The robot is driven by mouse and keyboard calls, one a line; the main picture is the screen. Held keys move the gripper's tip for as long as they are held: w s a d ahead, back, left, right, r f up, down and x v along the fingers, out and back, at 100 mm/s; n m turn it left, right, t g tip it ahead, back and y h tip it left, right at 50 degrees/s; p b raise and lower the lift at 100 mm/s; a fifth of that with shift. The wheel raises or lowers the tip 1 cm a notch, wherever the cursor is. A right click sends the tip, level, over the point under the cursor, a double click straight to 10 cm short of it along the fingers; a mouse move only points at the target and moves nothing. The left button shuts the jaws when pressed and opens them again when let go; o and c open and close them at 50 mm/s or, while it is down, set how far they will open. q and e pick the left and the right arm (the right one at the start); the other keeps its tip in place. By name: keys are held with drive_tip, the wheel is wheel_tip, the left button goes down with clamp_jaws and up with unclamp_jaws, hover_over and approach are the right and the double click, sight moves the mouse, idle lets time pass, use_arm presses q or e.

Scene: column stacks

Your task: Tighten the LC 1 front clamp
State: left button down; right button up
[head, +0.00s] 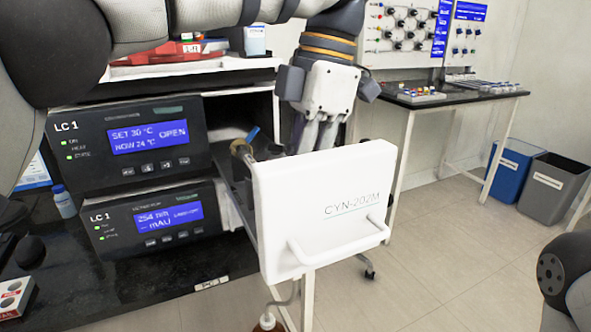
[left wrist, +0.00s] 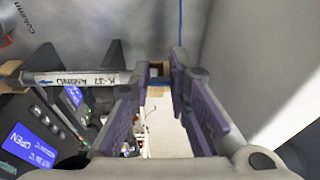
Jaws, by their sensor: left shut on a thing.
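The LC 1 oven unit (head: 130,140) shows "SET 30 °C, NOW 24 °C, OPEN". Its white front door (head: 320,205), marked CYN-202M, is swung open. My left gripper (head: 318,132) points down behind the door, which hides its fingertips. In the left wrist view, a white labelled column (left wrist: 75,78) lies across the left side, with a tan clamp at its left end. My left gripper (left wrist: 165,72) is shut on a small dark-and-tan part at the column's right end, apparently the front clamp (left wrist: 158,70). A brass fitting (head: 240,147) and blue lever (head: 252,135) show beside the door. My right gripper is out of view.
A second LC 1 detector unit (head: 150,218) sits below the oven. A small bottle (head: 63,202) stands left of the units. A side bench (head: 450,97) with a wall panel is at the back right, with blue (head: 505,170) and grey (head: 558,188) bins.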

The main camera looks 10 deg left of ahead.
use_arm(q)
drive_tip(key=shift+d+f, duration=0.1)
drive_tip(key=shift+f, duration=0.05)
idle(0.3)
drive_tip(key=c, duration=1.6)
unclamp_jaws()
drive_tip(key=shift+c, duration=0.2)
drive_tip(key=shift+o, duration=0.6)
